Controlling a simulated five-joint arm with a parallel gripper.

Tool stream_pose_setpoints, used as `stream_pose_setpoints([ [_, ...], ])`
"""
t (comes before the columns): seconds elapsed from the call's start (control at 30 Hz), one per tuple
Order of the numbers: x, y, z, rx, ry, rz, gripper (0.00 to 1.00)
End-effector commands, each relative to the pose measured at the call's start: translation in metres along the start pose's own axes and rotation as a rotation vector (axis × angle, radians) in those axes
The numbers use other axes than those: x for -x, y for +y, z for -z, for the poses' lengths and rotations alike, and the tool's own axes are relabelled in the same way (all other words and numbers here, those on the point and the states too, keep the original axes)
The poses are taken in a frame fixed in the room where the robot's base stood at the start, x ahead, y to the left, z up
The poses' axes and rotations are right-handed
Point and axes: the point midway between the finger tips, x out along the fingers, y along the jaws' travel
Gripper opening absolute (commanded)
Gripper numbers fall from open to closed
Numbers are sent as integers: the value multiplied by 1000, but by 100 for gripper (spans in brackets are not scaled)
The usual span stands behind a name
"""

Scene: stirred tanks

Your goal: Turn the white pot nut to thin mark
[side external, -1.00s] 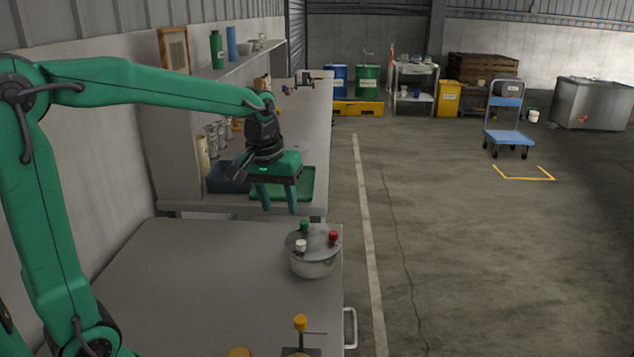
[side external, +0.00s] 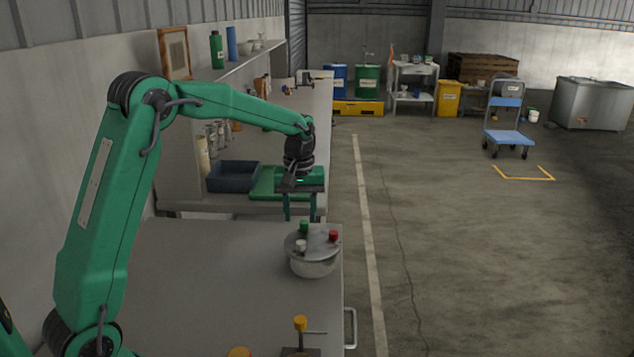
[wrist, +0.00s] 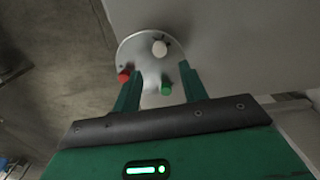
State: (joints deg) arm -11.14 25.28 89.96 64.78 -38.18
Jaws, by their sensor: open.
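The steel pot (side external: 313,262) stands near the right edge of the grey bench. The thin mark cannot be made out.
A yellow-topped fixture (side external: 300,324) with a thin rod stands at the bench's front edge. A dark blue bin (side external: 233,176) and a green tray (side external: 266,183) sit on the bench behind. The bench left of the pot is clear.

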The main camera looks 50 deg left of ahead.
Motion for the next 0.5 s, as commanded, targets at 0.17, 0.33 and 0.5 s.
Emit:
stream_pose_setpoints([
  [0.17, -8, 0, 0, -1, -1, 1, 43],
  [0.33, -24, 0, -1, -2, -3, 2, 43],
  [0.5, -45, 0, -1, -2, -2, 2, 43],
])
